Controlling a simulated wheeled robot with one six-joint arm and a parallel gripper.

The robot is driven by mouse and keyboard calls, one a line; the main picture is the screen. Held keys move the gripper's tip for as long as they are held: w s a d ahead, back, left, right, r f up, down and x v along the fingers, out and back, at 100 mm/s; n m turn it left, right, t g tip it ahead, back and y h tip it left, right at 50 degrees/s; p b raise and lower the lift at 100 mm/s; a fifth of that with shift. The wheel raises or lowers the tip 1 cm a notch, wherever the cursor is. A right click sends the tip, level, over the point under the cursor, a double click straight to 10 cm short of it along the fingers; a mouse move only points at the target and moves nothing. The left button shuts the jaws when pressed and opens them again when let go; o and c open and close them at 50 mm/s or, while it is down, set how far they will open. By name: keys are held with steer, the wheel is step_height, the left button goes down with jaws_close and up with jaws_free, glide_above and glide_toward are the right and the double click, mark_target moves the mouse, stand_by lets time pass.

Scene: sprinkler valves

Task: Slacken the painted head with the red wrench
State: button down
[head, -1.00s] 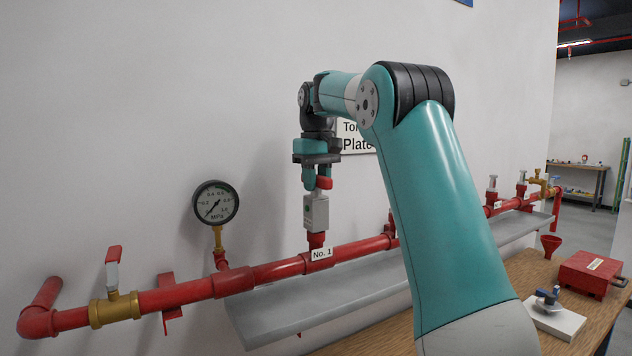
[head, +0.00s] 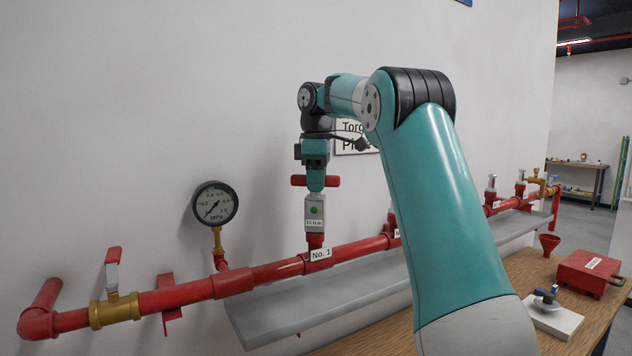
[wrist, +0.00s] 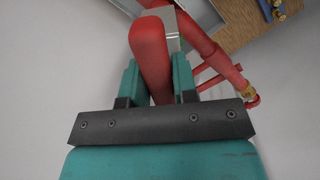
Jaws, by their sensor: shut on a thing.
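The red wrench has a red cross handle (head: 327,181) and a grey body (head: 315,212) with a green spot and a small label on its face. It stands upright on a red painted head (head: 316,241) on the pipe, above the tag "No. 1". The wrench's lower end hides the top of the head. My gripper (head: 315,178) points straight down and is shut on the handle. In the wrist view, the red handle (wrist: 150,55) lies between the two teal fingers of my gripper (wrist: 155,85).
A red pipe (head: 180,296) runs along the wall above a grey tray (head: 290,307). A pressure gauge (head: 215,203) and a red-levered brass valve (head: 115,307) stand to the left. A red box (head: 590,273) is on the wooden bench (head: 535,266).

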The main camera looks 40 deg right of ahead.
steer(key=shift+r, duration=0.1)
step_height(320, 180, up, 12)
steer(key=p, duration=1.2)
steer(key=shift+r, duration=0.15)
steer(key=s+a+b, duration=0.2)
steer(key=s+a, duration=0.1)
steer(key=s, duration=0.4)
steer(key=s+a+b, duration=0.3)
steer(key=s+a, duration=0.1)
steer(key=s, duration=0.3)
steer(key=shift+s, duration=0.25)
